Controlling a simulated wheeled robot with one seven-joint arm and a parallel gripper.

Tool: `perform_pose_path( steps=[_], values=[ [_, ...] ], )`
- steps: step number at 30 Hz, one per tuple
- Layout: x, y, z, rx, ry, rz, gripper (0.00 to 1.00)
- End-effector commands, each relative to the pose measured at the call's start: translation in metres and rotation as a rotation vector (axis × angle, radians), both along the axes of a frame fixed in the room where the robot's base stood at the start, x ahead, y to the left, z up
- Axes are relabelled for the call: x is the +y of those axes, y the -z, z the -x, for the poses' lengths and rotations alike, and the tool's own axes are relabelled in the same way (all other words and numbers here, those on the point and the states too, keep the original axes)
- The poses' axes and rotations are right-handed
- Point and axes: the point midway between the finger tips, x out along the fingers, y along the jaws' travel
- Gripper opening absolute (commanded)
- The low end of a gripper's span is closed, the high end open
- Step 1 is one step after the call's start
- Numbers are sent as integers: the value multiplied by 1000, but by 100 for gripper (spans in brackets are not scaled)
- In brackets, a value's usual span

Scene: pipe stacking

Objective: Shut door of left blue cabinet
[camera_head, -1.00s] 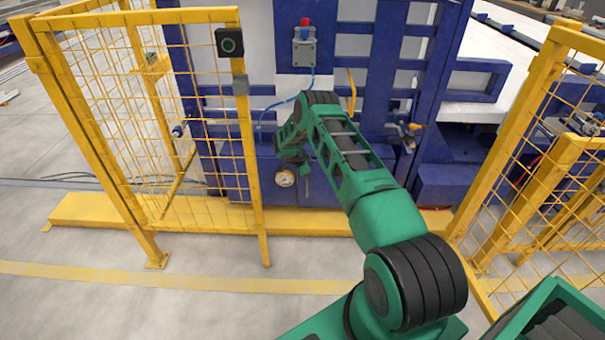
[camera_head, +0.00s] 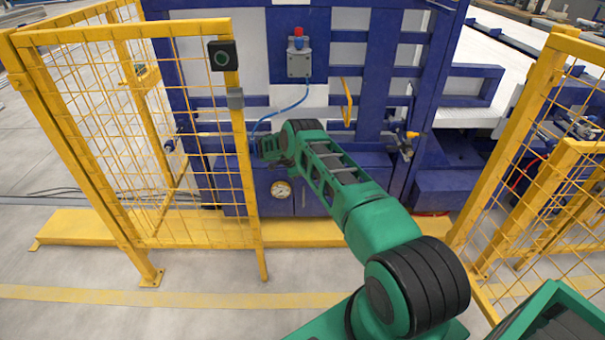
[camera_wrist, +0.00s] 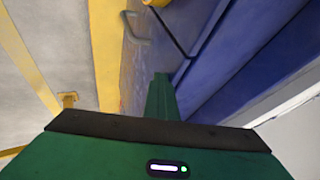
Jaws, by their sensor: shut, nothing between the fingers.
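The low blue cabinet front (camera_head: 325,180) runs along the base of the machine in the head view, behind the yellow fence opening. The left cabinet's part of it is partly hidden by the fence mesh and my arm. In the wrist view a blue door panel (camera_wrist: 137,65) carries a grey handle (camera_wrist: 135,27). A dark gap runs along its right side; I cannot tell how far the door stands open. My gripper (camera_wrist: 160,85) is shut and empty, close to the blue panel. In the head view my gripper (camera_head: 264,150) is small, above and left of the gauge.
A yellow mesh fence (camera_head: 245,150) stands just left of my gripper, another (camera_head: 540,150) at the right. A round gauge (camera_head: 281,189) is on the cabinet front. A blue hose (camera_head: 290,108) hangs above my gripper. A yellow floor beam (camera_head: 300,232) crosses the front.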

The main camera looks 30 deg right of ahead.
Motion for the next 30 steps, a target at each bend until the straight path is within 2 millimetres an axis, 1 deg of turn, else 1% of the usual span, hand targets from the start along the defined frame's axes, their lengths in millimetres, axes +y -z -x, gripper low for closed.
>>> perform_pose_path(
  steps=[1,8,11,14,18,21,24,30],
  values=[
    [-9,-9,-10,-31,-6,16,0],
    [-8,-5,-12,-26,-7,16,0],
    [-5,-9,-12,-25,-7,16,0],
    [2,-19,-10,-27,-7,14,0],
    [17,-40,-3,-29,-8,10,0],
    [28,-51,3,-24,-9,7,0],
    [35,-61,9,-18,-7,6,0],
    [45,-70,15,-13,-6,4,0]
  ],
)
